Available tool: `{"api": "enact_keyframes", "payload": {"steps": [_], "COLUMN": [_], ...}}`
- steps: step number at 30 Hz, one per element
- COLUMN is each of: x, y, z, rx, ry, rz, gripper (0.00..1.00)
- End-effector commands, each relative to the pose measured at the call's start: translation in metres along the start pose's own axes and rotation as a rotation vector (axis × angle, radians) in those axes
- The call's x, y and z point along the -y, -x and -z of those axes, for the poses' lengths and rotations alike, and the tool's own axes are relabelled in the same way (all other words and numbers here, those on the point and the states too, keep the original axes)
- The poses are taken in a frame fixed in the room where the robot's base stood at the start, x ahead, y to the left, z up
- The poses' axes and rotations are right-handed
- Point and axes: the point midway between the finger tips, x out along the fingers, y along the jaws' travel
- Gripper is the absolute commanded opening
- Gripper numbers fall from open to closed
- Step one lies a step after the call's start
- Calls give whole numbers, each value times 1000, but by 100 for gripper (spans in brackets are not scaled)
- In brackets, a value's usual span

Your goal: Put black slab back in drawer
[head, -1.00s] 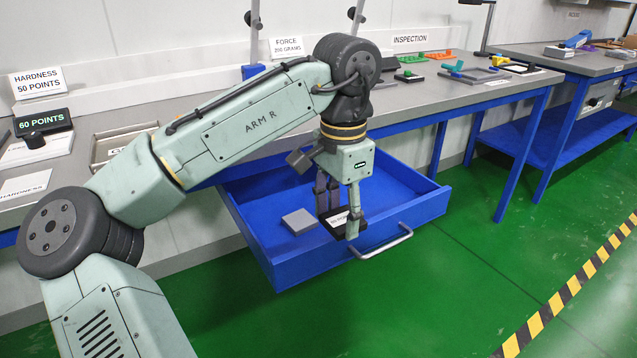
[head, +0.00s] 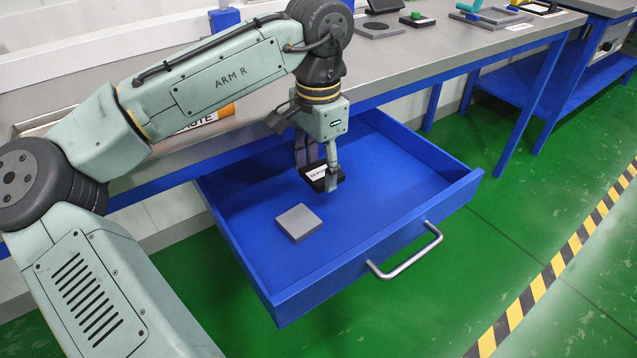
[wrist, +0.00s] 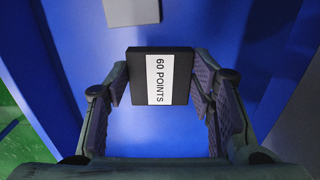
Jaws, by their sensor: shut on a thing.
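The black slab (head: 330,181) has a white label and is held by my gripper (head: 318,176) over the open blue drawer (head: 385,180). In the wrist view the slab (wrist: 160,76) sits between the fingers of my gripper (wrist: 160,85), and its label reads "60 POINTS". The gripper is shut on the slab's two sides. The slab is inside the drawer's outline; I cannot tell whether it touches the floor. A grey slab (head: 298,222) lies flat in the drawer, nearer the front left, apart from the black one. It also shows in the wrist view (wrist: 130,10).
The drawer's front has a metal handle (head: 405,252). The grey bench top (head: 420,60) is above and behind the drawer, with several items at its back. The drawer floor to the right of the slab is clear. Yellow-black tape (head: 545,270) marks the green floor.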

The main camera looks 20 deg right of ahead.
Motion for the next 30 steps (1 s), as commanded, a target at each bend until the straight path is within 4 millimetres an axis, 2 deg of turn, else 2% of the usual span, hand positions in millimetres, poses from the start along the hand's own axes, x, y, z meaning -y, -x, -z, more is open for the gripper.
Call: {"api": "enact_keyframes", "payload": {"steps": [7, 12, 24, 25, 30], "x": [0, 0, 0, 0, 0], "y": [-22, -46, -52, -52, -51], "z": [0, 0, 0, 0, 0], "rx": [2, 1, -1, 0, 0], "ry": [0, 1, -1, -1, 0], "rz": [1, 1, 1, 2, 2], "gripper": [17, 17, 17, 51, 63]}}
